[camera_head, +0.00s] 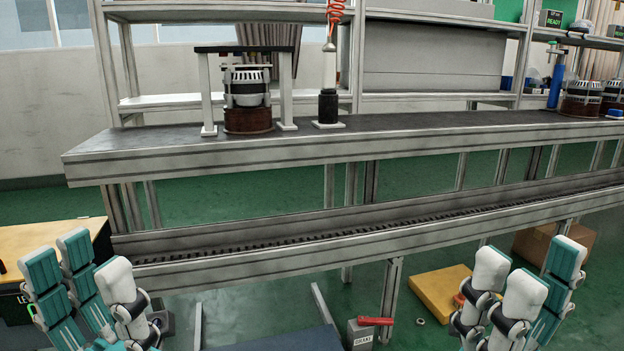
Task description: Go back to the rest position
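My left gripper (88,272) is at the lower left, its teal-padded and white-tipped fingers pointing up and spread apart with nothing between them. My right gripper (538,268) is at the lower right, its fingers also spread and empty. Both grippers appear in front of and below the workbench top (420,123) in the picture, and neither visibly touches anything. The lower parts of both arms are cut off by the bottom edge.
An alternator (247,90) sits in a frame fixture on the bench, beside a black-and-white tool (328,105) under a red coiled hose. More alternators (580,100) stand far right. A lower rail (380,233) runs below. A red-handled brake (375,322), yellow block (440,290) and cardboard box (582,243) are low.

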